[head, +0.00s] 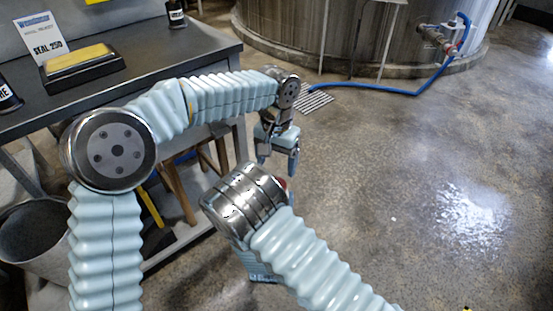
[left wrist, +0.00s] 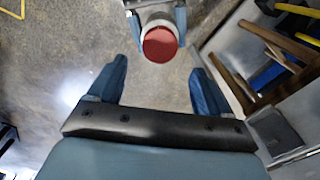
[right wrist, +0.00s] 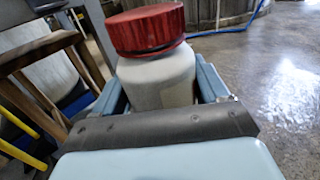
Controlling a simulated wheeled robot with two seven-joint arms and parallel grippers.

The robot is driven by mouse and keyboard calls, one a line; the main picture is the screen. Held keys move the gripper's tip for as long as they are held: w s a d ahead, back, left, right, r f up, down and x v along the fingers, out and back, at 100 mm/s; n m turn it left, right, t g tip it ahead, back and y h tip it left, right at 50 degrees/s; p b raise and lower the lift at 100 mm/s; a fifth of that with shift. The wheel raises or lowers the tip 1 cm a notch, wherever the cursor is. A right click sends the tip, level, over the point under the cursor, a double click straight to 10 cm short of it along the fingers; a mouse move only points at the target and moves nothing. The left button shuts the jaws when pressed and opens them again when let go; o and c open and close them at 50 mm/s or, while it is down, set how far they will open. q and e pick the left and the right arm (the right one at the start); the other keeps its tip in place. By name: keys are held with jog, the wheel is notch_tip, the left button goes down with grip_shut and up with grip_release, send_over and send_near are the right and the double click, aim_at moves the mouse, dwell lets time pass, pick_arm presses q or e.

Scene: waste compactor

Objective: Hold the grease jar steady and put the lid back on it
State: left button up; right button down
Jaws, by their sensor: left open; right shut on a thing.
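The white grease jar (right wrist: 158,80) stands roughly upright between the fingers of my right gripper (right wrist: 160,85), which is shut on it. The red ribbed lid (right wrist: 145,30) sits on top of the jar; I cannot tell whether it is screwed tight. The left wrist view shows the lid (left wrist: 161,44) from above, beyond the tips of my open, empty left gripper (left wrist: 160,72). In the head view my left gripper (head: 278,163) points down, above and behind my right wrist. Only a sliver of the red lid (head: 284,183) shows there; the jar is hidden.
A dark workbench (head: 120,90) stands at the left with a sign (head: 42,40) and a yellow-topped block (head: 80,60). A wooden stool (head: 180,190) and a grey bucket (head: 40,240) are below it. A blue hose (head: 370,87) lies at the back. The floor at the right is clear.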

pick_arm(q)
notch_tip(320, 180, down, 8)
jog(key=shift+r, duration=0.15)
dwell(0.4)
jog(key=c, duration=1.1)
jog(key=o, duration=1.3)
notch_tip(320, 180, up, 12)
